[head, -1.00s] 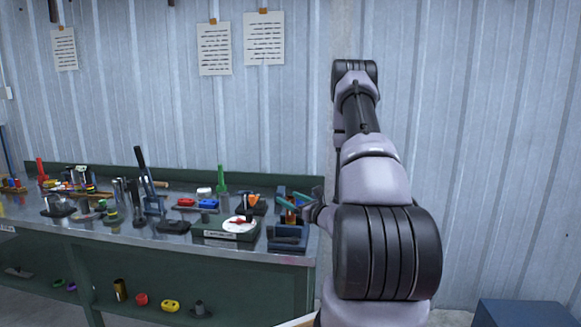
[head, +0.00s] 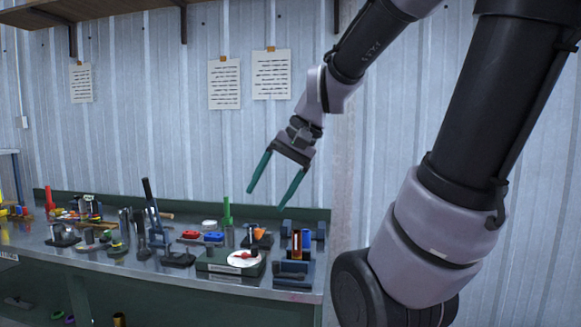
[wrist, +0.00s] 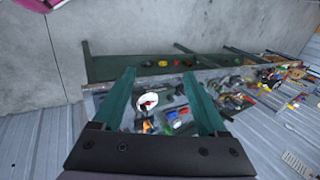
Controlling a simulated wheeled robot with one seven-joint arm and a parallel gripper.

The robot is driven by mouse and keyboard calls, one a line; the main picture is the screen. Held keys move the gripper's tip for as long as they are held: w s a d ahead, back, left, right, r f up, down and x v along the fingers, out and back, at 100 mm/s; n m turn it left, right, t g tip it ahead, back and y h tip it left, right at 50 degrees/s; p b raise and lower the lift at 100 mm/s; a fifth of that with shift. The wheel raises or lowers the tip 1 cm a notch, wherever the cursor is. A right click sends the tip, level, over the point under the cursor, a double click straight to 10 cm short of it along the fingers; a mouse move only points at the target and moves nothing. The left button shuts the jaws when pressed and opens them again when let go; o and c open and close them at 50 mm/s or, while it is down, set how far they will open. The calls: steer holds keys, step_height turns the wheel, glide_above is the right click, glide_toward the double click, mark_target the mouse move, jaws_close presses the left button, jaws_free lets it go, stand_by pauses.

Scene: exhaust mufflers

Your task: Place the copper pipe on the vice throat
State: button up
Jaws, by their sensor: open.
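The copper pipe (head: 297,243) stands upright between the front and rear blocks of the dark blue vice (head: 290,268), at the right end of the bench. It appears to rest on the vice throat, but its lower end is hidden by the front block. My gripper (head: 266,199) is open and empty, raised above and to the left of the vice, with its green fingers pointing down and apart from the pipe. In the wrist view the open fingers (wrist: 159,73) show with nothing between them; I cannot clearly pick out the pipe there.
The metal bench (head: 120,262) is crowded left of the vice. A green box with a white dial (head: 243,258) stands beside the vice, with an orange-topped item (head: 259,235) and a green-handled tool (head: 227,212) behind. The space above the bench is free.

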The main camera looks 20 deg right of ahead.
steer(key=s+d+r+n+t+h, duration=0.1)
steer(key=d+r+t+h, duration=0.1)
steer(key=d+r+t, duration=0.1)
steer(key=shift+s+d+r+n+t+h, duration=0.3)
steer(key=shift+d+r+n+h, duration=0.15)
steer(key=shift+r, duration=0.5)
